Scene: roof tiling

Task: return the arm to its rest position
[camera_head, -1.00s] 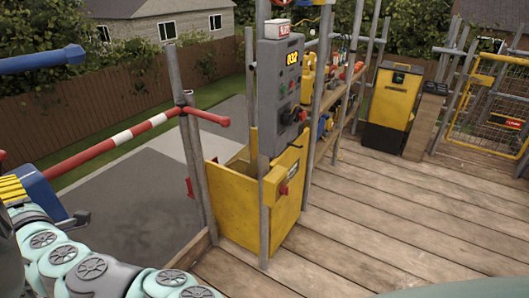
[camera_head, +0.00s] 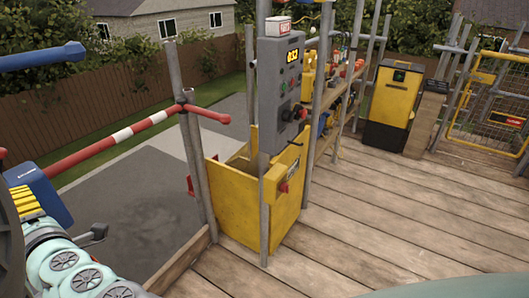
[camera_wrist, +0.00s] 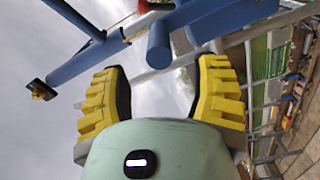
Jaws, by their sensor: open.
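My gripper (camera_wrist: 160,85) shows in the wrist view with its two yellow ribbed fingers spread apart. Nothing is between the fingers; grey sky shows through the gap. In the head view, part of my arm (camera_head: 75,275) is at the lower left corner, with a yellow ribbed piece and a dark round part at the left edge. The fingertips cannot be made out in that view.
Blue scaffold tubes (camera_wrist: 190,22) lie beyond the fingers in the wrist view. The head view shows a red-and-white rail (camera_head: 130,132), a grey control box (camera_head: 280,95) above a yellow bin (camera_head: 232,200), and a yellow-black cabinet (camera_head: 391,105). The plank deck (camera_head: 390,220) is clear.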

